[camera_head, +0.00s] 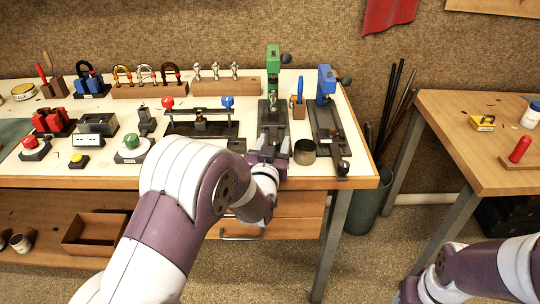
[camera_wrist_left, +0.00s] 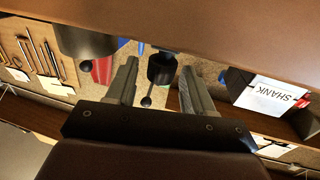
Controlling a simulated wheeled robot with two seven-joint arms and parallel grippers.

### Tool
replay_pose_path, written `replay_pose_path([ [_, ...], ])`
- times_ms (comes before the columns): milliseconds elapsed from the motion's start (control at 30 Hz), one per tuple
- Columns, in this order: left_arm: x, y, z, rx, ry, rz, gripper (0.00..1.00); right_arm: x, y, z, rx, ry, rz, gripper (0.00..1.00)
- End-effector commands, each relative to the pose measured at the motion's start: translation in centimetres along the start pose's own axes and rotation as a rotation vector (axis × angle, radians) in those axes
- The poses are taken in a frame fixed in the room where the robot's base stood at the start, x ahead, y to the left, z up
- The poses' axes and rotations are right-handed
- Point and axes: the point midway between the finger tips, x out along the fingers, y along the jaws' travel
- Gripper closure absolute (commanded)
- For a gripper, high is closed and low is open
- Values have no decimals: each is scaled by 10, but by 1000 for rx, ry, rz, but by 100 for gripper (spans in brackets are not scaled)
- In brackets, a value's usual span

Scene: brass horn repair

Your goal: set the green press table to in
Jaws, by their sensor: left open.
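The green press (camera_head: 273,62) stands upright at the back of the workbench, with a black-knobbed lever on its right. Its dark base (camera_head: 271,112) runs toward the front edge. My left gripper (camera_head: 267,158) is at the base's front end and hides it, so I cannot tell the press table's position. In the left wrist view my left gripper (camera_wrist_left: 158,88) is open, its fingers either side of a dark round part (camera_wrist_left: 162,68), apparently the knob at the front of the press. My right arm shows at the lower right; its gripper is not clear.
A dark cup (camera_head: 305,152) stands just right of my left gripper. The blue press (camera_head: 326,85) is further right. A black fixture (camera_head: 200,128) is to the left. A second table (camera_head: 460,130) stands at the right, beyond a bin with rods.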

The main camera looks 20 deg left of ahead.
Motion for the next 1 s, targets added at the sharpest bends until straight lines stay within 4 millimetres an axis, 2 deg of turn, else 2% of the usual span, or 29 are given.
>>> replay_pose_path([
  [300,-77,1,0,-1,-1,2,48,0,0,0,0,0,0,43],
  [400,-98,1,0,0,-2,3,48,0,0,0,0,0,0,43],
  [500,-110,0,0,-1,-1,1,48,-1,0,0,0,0,0,43],
  [800,-116,0,1,0,-2,1,48,-1,0,0,0,0,0,43],
  [867,-116,0,0,0,-2,0,45,-2,0,0,0,0,0,43],
  [933,-115,-2,-9,0,-2,-6,45,-10,0,-1,0,0,0,43],
  [1000,-114,-8,-26,0,-3,-20,45,-27,0,-3,0,0,0,43],
])
